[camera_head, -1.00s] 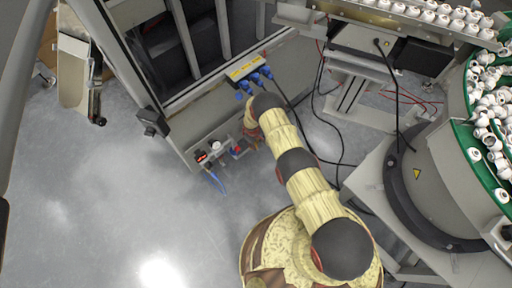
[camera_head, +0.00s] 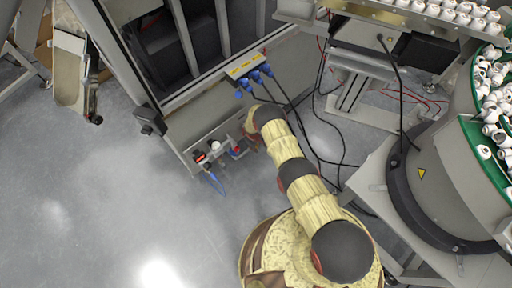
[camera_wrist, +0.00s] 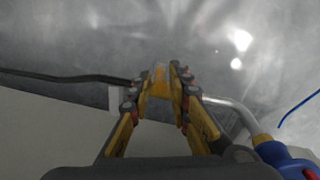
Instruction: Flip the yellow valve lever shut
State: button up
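In the wrist view a short yellow lever (camera_wrist: 159,82) stands between the fingertips of my gripper (camera_wrist: 158,84). The fingers are parted, one on each side of it, with narrow gaps appearing beside it. Any contact is too blurred to make out. A grey pipe (camera_wrist: 232,106) runs right from the valve area to a blue fitting with a yellow collar (camera_wrist: 285,158). In the head view my arm reaches the low fittings (camera_head: 217,149) at the foot of the machine frame. There my arm hides the lever and most of my gripper.
A blue tube (camera_head: 216,182) hangs from the fittings. Blue plugs and black cables (camera_head: 259,78) are above them. A bowl feeder (camera_head: 445,195) with white caps stands at the right. The floor (camera_head: 120,190) at the left is clear.

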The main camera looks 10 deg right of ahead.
grip_shut()
jog(key=shift+d+g+y, duration=0.3)
jog(key=shift+d, duration=0.05)
jog(key=shift+w+y, duration=0.1)
jog(key=shift+y, duration=0.2)
dwell(0.4)
jog(key=shift+o, duration=1.9)
grip_release()
